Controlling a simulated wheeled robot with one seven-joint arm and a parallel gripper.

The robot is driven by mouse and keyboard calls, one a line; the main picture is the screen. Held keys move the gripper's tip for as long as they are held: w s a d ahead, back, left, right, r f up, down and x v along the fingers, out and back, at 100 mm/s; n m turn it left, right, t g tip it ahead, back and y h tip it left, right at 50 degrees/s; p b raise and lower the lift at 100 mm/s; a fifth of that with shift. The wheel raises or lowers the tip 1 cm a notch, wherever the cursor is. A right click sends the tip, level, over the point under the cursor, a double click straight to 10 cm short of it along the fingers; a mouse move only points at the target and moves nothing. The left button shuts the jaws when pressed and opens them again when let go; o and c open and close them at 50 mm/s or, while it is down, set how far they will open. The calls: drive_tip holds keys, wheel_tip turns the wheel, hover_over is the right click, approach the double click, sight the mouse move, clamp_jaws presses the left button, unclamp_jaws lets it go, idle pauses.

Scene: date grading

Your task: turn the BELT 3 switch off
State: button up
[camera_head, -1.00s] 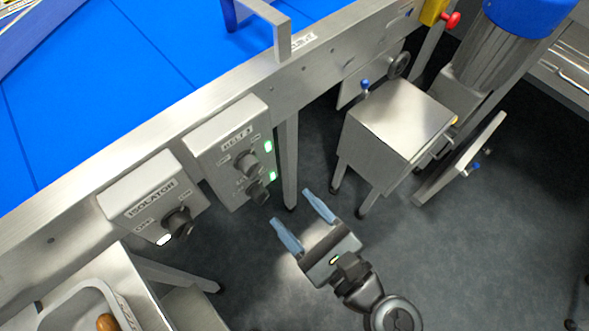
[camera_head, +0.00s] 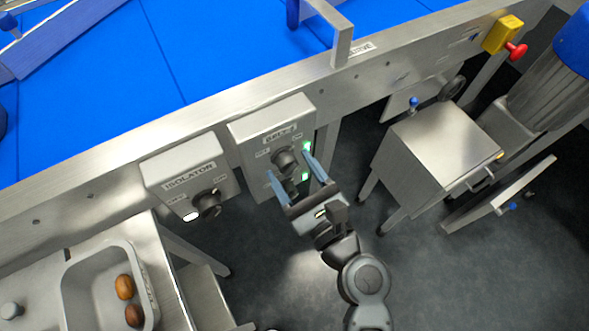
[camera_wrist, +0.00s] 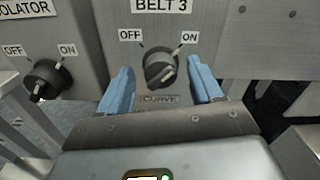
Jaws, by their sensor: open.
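The BELT 3 switch is a dark round knob (camera_head: 285,161) on a grey metal box (camera_head: 246,133) fixed to the conveyor's side. In the wrist view the knob (camera_wrist: 160,69) sits below the BELT 3 label, between OFF at left and ON at right. Its ridge slants up to the right, towards ON. A green lamp (camera_head: 306,146) is lit beside it. My gripper (camera_head: 289,163) is open, its blue fingers pointing at the box. In the wrist view the knob shows between the fingertips (camera_wrist: 158,76); I cannot tell whether they reach around it. Nothing is held.
The ISOLATOR knob (camera_head: 207,204) is to the left. A steel cabinet (camera_head: 437,145) stands right, with open floor between.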

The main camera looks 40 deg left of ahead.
drive_tip(key=shift+c, duration=0.5)
drive_tip(key=c, duration=1)
drive_tip(key=shift+o, duration=0.2)
drive_tip(key=shift+f+n+b, duration=0.1)
drive_tip(key=shift+n+b, duration=0.25)
drive_tip(key=shift+n, duration=0.05)
drive_tip(key=n+b, duration=0.2)
drive_tip(key=n, duration=0.1)
drive_tip(key=shift+f, duration=0.1)
drive_tip(key=n+b, duration=0.3)
drive_tip(key=n, duration=0.2)
drive_tip(key=shift+s+f+b, duration=0.1)
drive_tip(key=shift+b, duration=0.3)
drive_tip(key=n+b, duration=0.4)
drive_tip(key=n, duration=0.1)
drive_tip(key=shift+f+n, duration=0.1)
drive_tip(key=shift+n, duration=0.3)
drive_tip(key=shift+n+b, duration=1.2)
drive_tip(key=shift+n, duration=0.6)
